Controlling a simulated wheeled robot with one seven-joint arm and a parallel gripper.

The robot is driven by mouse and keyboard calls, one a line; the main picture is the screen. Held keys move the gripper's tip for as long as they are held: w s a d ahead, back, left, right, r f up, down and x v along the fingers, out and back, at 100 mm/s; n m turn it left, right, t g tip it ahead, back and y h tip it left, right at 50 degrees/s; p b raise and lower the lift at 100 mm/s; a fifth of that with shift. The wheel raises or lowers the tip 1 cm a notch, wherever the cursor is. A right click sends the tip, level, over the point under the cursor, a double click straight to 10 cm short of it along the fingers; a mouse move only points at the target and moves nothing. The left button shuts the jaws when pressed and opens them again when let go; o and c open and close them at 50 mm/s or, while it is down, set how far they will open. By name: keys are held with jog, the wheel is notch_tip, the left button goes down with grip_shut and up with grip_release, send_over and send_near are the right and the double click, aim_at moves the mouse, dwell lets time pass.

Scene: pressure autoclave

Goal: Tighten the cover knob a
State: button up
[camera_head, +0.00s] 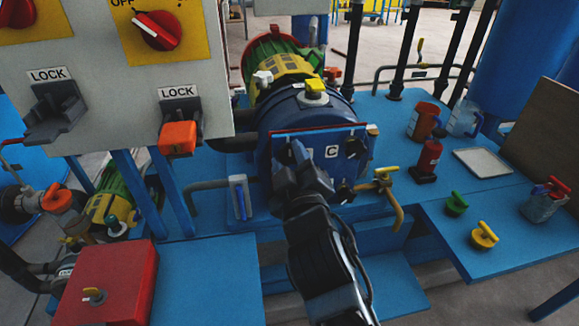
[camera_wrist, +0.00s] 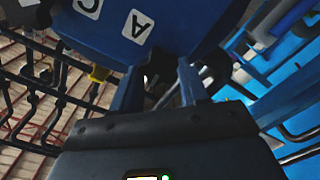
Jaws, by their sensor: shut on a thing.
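The round blue cover (camera_head: 355,142) of the autoclave faces me in the head view, with a white C label. In the wrist view the cover (camera_wrist: 170,18) fills the top, with labels A (camera_wrist: 137,26) and C (camera_wrist: 88,7). My gripper (camera_head: 299,162) reaches the front of the cover, left of the C label. In the wrist view its two blue fingers (camera_wrist: 160,78) stand just below the A label, shut around cover knob a (camera_wrist: 151,80), which is mostly hidden between them. How tight the knob is cannot be seen.
A grey panel (camera_head: 100,110) with red switches and LOCK latches stands close at the left. A red box (camera_head: 107,285) is at the lower left.

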jog(key=shift+f+m+b, duration=0.15)
jog(key=shift+m+b, duration=0.15)
jog(key=shift+m, duration=0.4)
jog(key=o, duration=1.1)
jog(key=shift+c, duration=0.2)
jog(key=v, duration=0.8)
